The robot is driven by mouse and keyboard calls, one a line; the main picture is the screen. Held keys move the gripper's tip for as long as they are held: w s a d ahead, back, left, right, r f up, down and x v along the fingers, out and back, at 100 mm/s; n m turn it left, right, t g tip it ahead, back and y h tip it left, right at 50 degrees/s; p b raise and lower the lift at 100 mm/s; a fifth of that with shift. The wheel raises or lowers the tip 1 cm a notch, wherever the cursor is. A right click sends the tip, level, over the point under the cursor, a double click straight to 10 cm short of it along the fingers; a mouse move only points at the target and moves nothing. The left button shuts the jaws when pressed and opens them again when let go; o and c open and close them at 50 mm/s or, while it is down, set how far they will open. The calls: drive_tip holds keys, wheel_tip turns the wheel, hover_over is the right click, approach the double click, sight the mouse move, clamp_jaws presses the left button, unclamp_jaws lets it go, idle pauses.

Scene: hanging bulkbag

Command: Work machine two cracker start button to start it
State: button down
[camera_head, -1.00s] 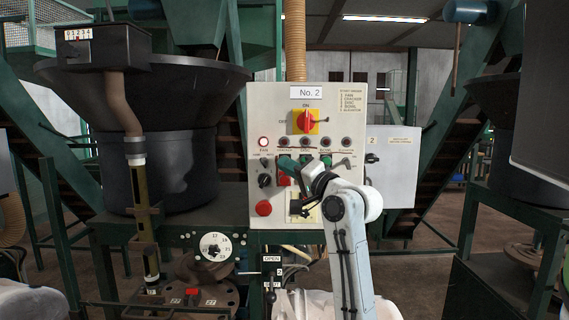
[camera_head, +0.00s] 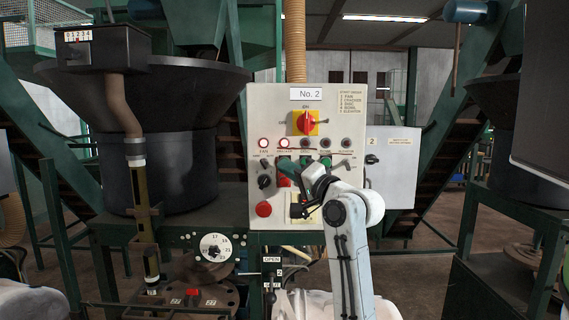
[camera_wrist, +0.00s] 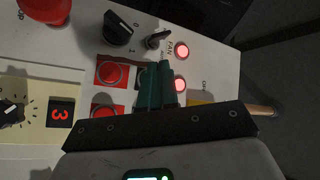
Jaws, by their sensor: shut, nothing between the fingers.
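The No. 2 control panel (camera_head: 345,100) faces me with a row of lamps. The fan lamp (camera_head: 263,143) and the cracker lamp (camera_head: 284,143) glow; the others in the row are dark. Both lit lamps show in the wrist view, the fan lamp (camera_wrist: 181,51) above the cracker lamp (camera_wrist: 179,85). My gripper (camera_head: 296,166) is at the panel just below the cracker lamp. Its teal fingers (camera_wrist: 155,85) are shut together, empty, between the red buttons and the lamps. The cracker start button is hidden behind them; I cannot tell whether they touch it.
Two red square buttons, one (camera_wrist: 113,73) above the other (camera_wrist: 105,112), lie beside the fingers. A red mushroom button (camera_head: 264,209), a black knob (camera_head: 264,181) and a red-yellow main switch (camera_head: 306,122) are on the same panel. A grey box (camera_head: 398,175) stands to the right.

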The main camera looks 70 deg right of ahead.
drive_tip(key=shift+a, duration=0.15)
drive_tip(key=a, duration=0.1)
drive_tip(key=s+a+p, duration=0.1)
drive_tip(key=a, duration=0.1)
drive_tip(key=s+a, duration=0.1)
drive_tip(key=shift+a, duration=0.3)
idle(0.3)
idle(0.8)
drive_tip(key=w+a+f+n+g+y, duration=0.25)
drive_tip(key=a+f, duration=0.35)
drive_tip(key=f, duration=0.4)
drive_tip(key=w+a+f+n+g+y, duration=0.1)
drive_tip(key=a+f+n+g+y, duration=0.15)
drive_tip(key=a+f, duration=0.6)
drive_tip(key=w+a+f+n+g+y, duration=0.1)
drive_tip(key=w+a+f+g, duration=0.2)
drive_tip(key=f, duration=1)
drive_tip(key=s+a+f+n+g+y, duration=0.2)
drive_tip(key=s+a+f+n+g, duration=0.2)
drive_tip(key=s+a+f, duration=0.6)
drive_tip(key=s+a+f+n+g, duration=0.5)
drive_tip(key=s+f, duration=0.5)
drive_tip(key=s, duration=0.2)
drive_tip(key=shift+s+a+n+g, duration=0.2)
drive_tip(key=shift+a+n+g, duration=0.1)
drive_tip(key=shift+a+g, duration=0.25)
